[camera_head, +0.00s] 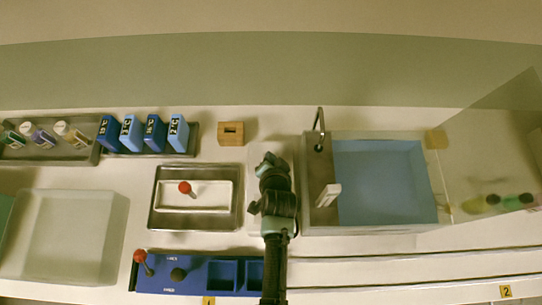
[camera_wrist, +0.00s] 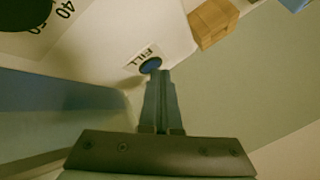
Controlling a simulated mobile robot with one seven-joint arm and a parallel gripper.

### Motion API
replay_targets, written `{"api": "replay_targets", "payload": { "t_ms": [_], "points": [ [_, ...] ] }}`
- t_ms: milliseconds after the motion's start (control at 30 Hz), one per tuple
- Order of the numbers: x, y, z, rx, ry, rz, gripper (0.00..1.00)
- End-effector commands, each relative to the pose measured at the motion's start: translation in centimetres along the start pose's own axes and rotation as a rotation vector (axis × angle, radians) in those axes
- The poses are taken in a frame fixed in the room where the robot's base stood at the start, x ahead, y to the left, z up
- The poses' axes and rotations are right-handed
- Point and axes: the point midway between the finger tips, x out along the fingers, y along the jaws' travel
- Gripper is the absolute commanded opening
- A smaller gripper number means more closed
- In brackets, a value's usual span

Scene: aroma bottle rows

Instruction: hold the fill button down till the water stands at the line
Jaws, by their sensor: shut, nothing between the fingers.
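The blue fill button (camera_wrist: 150,65) sits on a white panel beside its FILL label in the wrist view. My gripper (camera_wrist: 159,76) is shut and empty, with its fingertips at the button's edge in the picture; whether they press it I cannot tell. In the head view my gripper (camera_head: 270,163) is over the white panel just left of the basin and hides the button. The basin (camera_head: 432,165) holds pale blue water (camera_head: 380,180). I cannot make out a fill line or the water's height against it.
A dark dial (camera_wrist: 25,12) with numbers lies near the button, and a wooden block (camera_head: 231,140) stands behind. A metal tap (camera_head: 319,130) rises at the basin's left edge. A tray with a red-knobbed tool (camera_head: 185,188) lies left of my arm. A clear panel (camera_head: 490,140) stands at right.

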Motion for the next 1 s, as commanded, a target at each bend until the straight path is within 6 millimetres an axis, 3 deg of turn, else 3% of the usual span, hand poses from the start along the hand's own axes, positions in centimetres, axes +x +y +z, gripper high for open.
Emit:
{"api": "replay_targets", "payload": {
  "t_ms": [1000],
  "points": [
    [-1.1, -0.8, -0.7, 0.000, -0.002, 0.001, 0.00]
  ]
}}
